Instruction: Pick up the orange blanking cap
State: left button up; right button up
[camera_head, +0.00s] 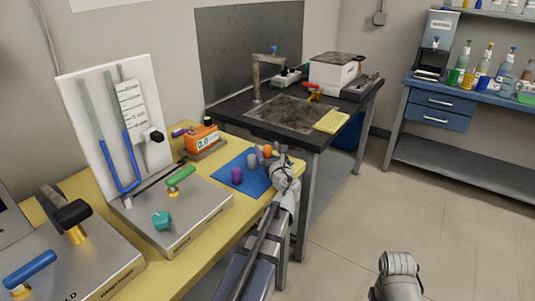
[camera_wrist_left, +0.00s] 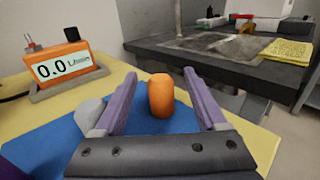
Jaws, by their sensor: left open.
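The orange blanking cap (camera_wrist_left: 161,97) stands upright on the blue mat (camera_wrist_left: 40,135), ahead of my left gripper (camera_wrist_left: 161,78). The gripper's two purple fingers are spread, one on each side of the cap, with gaps between. In the head view the cap (camera_head: 267,150) shows at the mat's far right corner, partly hidden by my left gripper (camera_head: 275,160). A grey cap (camera_head: 251,160) and a purple cap (camera_head: 236,175) stand on the same mat. The grey cap (camera_wrist_left: 90,110) is partly hidden behind the left finger in the wrist view. Of my right side, only an arm part shows.
An orange meter (camera_head: 202,139) stands behind the mat on the yellow bench. A metal box with a green-handled valve (camera_head: 180,177) is left of the mat. A black table (camera_head: 225,112) with a yellow pad (camera_head: 332,121) stands beyond. Open floor lies right.

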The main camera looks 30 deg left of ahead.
aim_at(266, 145)
pick_arm(q)
jog(key=x, duration=0.3)
jog(key=shift+w+a, duration=0.3)
jog(key=shift+c, duration=0.4)
grip_shut()
